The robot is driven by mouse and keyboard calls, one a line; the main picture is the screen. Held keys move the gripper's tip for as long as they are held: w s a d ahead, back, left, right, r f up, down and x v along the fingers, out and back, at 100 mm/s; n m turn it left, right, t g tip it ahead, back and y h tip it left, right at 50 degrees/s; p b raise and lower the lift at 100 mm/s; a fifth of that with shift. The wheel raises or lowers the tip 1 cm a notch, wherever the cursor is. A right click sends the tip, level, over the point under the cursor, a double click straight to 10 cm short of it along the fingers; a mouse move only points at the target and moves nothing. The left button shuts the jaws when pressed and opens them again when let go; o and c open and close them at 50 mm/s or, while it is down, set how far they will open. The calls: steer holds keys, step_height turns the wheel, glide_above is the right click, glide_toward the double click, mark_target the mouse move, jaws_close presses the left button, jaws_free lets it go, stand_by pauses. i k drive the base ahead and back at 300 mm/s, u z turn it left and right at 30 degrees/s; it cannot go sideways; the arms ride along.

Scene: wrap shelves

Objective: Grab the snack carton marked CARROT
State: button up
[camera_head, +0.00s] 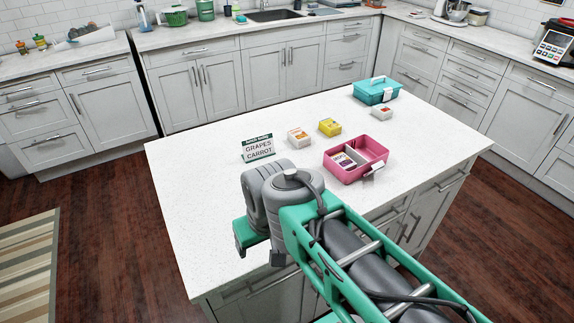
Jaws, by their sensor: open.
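Three small snack cartons stand apart on the white island top. One is white with an orange label (299,138), one is yellow (329,127), and one is white with a red-orange label (382,113). Their print is too small to read, so I cannot tell for sure which is marked CARROT. A carton with a dark purple label (343,161) is inside the pink box (374,148). My arm reaches in from the lower right, its grey joint over the island's near-left part. My gripper's fingers do not show, and no carton is touched by the arm.
A sign (258,148) reading GRAPES and CARROT stands left of the cartons. The island's left part is clear. Cabinets and counters line the walls behind.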

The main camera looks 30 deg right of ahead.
mark_target(299, 138)
steer(key=z, duration=1.85)
steer(key=k, duration=0.75)
steer(key=u, duration=1.2)
steer(key=i, duration=0.5)
steer(key=z, duration=0.05)
